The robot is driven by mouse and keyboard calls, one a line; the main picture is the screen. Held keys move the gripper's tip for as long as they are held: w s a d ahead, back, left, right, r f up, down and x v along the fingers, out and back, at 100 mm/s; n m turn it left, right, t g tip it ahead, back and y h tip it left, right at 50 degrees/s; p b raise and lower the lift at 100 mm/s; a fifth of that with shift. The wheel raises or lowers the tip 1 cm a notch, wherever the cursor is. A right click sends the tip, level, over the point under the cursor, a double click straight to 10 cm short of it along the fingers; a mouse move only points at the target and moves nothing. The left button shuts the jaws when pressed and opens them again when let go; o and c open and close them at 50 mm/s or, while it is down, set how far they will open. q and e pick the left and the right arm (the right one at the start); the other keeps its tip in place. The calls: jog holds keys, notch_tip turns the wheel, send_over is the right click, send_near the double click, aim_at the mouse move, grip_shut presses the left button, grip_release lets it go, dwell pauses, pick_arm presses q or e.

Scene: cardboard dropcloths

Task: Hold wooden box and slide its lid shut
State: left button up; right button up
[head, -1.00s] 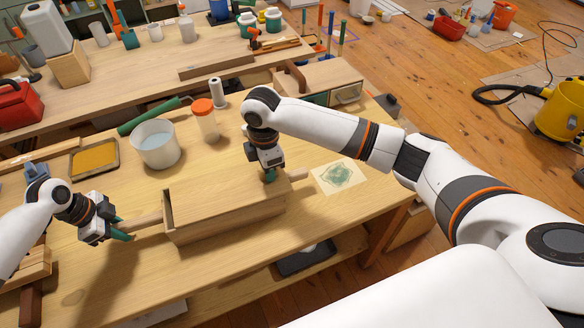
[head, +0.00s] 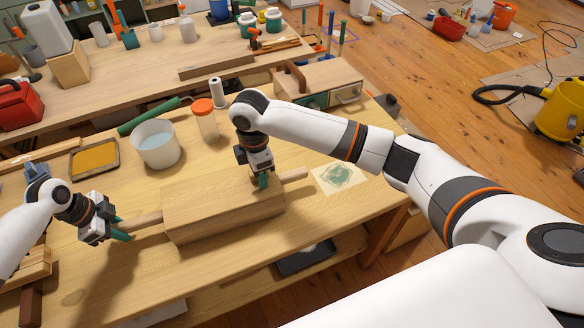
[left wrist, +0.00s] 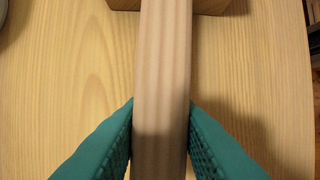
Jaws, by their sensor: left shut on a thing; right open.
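The wooden box (head: 230,224) stands on the near workbench, with a bar handle at each end. Its flat lid (head: 205,200) lies over the top, and no opening shows at the left end. My left gripper (head: 121,230) is shut on the left handle (head: 148,220); the left wrist view shows its teal fingers (left wrist: 160,145) on both sides of this pale bar (left wrist: 162,70). My right gripper (head: 263,181) is open, its teal fingers at the right end of the lid. Whether they touch it I cannot tell.
A yellow tray (head: 95,158) lies at the back left. A sheet with a green patch (head: 338,177) lies to the right. The bench front is clear.

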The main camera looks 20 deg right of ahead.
jog(key=shift+r, duration=3.5)
pick_arm(q)
jog(key=o, duration=1)
jog(key=shift+o, duration=0.3)
notch_tip(320, 180, up, 8)
jog(key=p, duration=0.7)
pick_arm(e)
notch_tip(320, 180, up, 7)
